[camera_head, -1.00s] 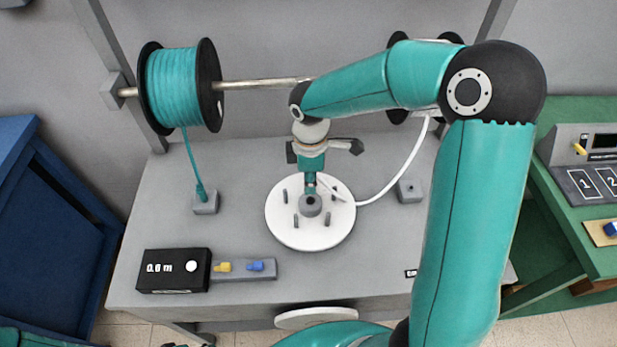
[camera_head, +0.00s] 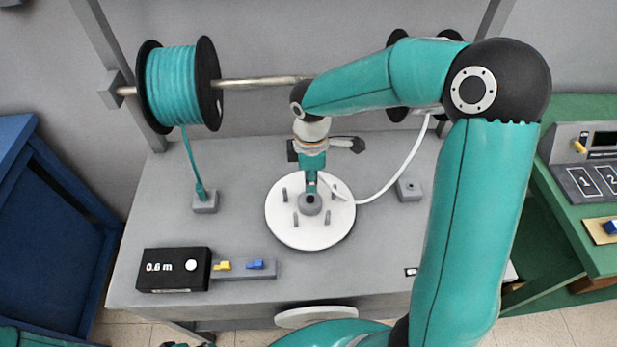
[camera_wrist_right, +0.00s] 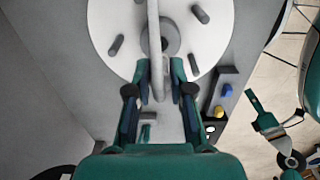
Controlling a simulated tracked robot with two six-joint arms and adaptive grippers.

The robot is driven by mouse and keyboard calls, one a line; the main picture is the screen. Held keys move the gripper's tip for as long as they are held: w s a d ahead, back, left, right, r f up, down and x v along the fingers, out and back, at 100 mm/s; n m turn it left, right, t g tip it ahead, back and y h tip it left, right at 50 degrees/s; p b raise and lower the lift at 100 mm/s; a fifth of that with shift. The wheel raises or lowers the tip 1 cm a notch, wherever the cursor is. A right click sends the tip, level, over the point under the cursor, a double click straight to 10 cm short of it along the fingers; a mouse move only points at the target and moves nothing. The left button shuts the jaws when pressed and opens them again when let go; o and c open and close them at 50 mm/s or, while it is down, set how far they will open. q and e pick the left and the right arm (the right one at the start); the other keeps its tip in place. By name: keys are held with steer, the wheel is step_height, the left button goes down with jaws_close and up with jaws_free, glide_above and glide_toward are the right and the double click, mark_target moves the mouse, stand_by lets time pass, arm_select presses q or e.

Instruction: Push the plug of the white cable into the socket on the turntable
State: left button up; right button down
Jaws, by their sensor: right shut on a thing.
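The white turntable (camera_head: 283,226) lies on the grey bench, with several dark pegs around a round grey socket (camera_head: 311,208) at its middle. The socket also shows in the right wrist view (camera_wrist_right: 172,34). My right gripper (camera_head: 311,191) points down right over the socket and is shut on the plug of the white cable. The fingers mostly hide the plug, so I cannot tell how deep it sits. The white cable (camera_head: 402,166) loops down from the right spool to the turntable; it runs between the fingers in the wrist view (camera_wrist_right: 153,45). The left gripper (camera_wrist_right: 268,125) appears only partly, at the right of the wrist view.
A teal cable spool (camera_head: 172,88) hangs on a rod at left, its cable ending in a grey block (camera_head: 205,203). Another grey block (camera_head: 409,190) stands right of the turntable. A black length display (camera_head: 172,270) and a switch strip (camera_head: 242,270) sit at front left.

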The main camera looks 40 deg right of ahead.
steer(key=shift+f, duration=0.15)
steer(key=shift+f+b, duration=0.9)
steer(key=shift+f, duration=0.1)
steer(key=shift+f+b, duration=0.85)
steer(key=shift+f, duration=0.15)
stand_by(1.0)
steer(key=c, duration=1)
jaws_free()
steer(key=shift+o, duration=0.2)
steer(key=shift+r, duration=0.55)
step_height(320, 180, up, 11)
steer(key=shift+f, duration=0.1)
